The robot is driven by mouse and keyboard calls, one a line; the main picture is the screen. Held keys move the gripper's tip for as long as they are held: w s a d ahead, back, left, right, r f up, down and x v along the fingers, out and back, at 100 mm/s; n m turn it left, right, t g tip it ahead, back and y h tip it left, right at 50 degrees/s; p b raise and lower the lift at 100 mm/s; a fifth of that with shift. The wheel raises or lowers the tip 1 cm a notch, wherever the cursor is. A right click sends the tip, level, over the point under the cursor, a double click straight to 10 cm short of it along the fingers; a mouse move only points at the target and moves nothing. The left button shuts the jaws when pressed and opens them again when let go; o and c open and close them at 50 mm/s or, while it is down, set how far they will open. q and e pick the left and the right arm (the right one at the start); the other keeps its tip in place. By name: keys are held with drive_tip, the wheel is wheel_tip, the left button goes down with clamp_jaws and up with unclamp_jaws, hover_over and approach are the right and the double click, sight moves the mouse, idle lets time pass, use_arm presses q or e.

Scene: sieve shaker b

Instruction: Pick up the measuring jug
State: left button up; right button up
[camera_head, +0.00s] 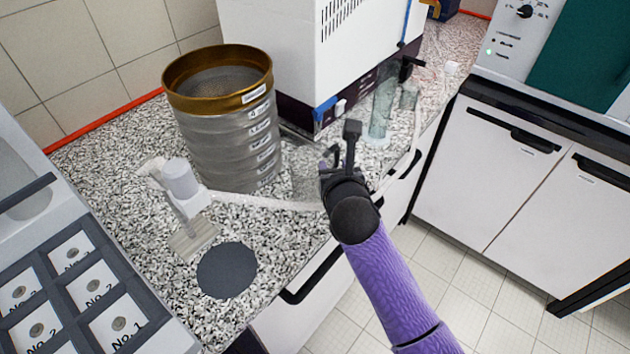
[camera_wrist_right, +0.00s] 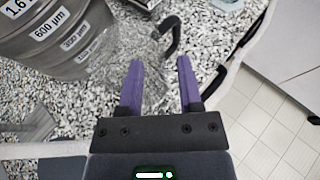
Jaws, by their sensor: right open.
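The measuring jug (camera_head: 303,165) is clear and hard to make out on the speckled counter, just right of the sieve stack. In the right wrist view the clear jug (camera_wrist_right: 118,58) shows beyond my fingertips, with a dark hooked handle (camera_wrist_right: 172,38) on its right side. My right gripper (camera_head: 335,163) is close to the jug's right side and partly hides it. In the right wrist view the purple fingers of this gripper (camera_wrist_right: 159,72) are apart, with nothing clearly held between them. My left gripper is not in view.
A tall sieve stack (camera_head: 225,135) with a brass top stands left of the jug. A white machine (camera_head: 315,60) stands behind. Clear glassware (camera_head: 382,108) stands to the right.

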sight(331, 162)
drive_tip(key=b+x, duration=0.1)
drive_tip(key=x, duration=0.3)
drive_tip(key=shift+f, duration=0.1)
drive_tip(key=shift+s, duration=0.1)
clamp_jaws()
drive_tip(key=shift+s, duration=0.1)
idle(1.0)
